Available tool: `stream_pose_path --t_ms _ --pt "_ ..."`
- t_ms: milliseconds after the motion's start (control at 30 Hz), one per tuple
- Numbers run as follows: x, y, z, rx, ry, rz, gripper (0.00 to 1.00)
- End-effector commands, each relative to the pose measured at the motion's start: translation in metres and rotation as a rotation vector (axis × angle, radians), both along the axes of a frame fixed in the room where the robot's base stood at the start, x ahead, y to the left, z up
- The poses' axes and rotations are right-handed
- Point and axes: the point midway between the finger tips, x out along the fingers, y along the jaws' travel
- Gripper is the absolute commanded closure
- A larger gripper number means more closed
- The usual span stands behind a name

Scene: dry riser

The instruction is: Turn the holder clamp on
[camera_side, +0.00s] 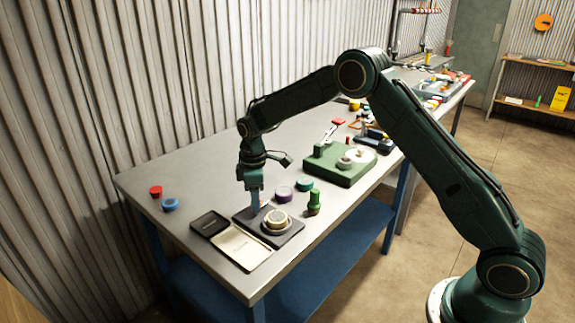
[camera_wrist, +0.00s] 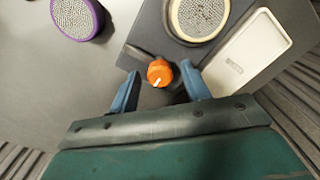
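The holder is a dark plate (camera_side: 290,238) near the front left end of the table. A round cream-rimmed piece with a mesh face (camera_side: 275,221) sits on it, and it also shows at the top of the wrist view (camera_wrist: 198,14). An orange knob (camera_wrist: 160,72) with a white mark stands at the plate's edge; I take it for the clamp's control. My gripper (camera_side: 257,205) points down over the knob. In the wrist view its two blue fingers (camera_wrist: 161,88) are apart, one on each side of the knob, with visible gaps. In the side view the fingers mostly hide the knob.
A cream tray (camera_side: 243,249) and a black box (camera_side: 209,223) lie beside the plate. A purple-rimmed disc (camera_side: 284,194), a teal disc (camera_side: 305,184) and a green stamp-like piece (camera_side: 314,202) stand close by. A green machine (camera_side: 338,165) is farther back.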

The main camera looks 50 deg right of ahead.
Motion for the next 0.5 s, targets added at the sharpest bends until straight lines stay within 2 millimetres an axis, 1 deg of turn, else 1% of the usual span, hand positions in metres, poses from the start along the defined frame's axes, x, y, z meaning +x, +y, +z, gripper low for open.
stream_pose_path --t_ms 33,200,500 --pt "0.0000 0.0000 0.0001 0.000 0.000 0.000 0.63" --pt "0.0001 0.0001 0.0003 0.000 0.000 0.000 0.96" --pt "0.0001 0.0001 0.0006 0.000 0.000 -0.018 0.96"
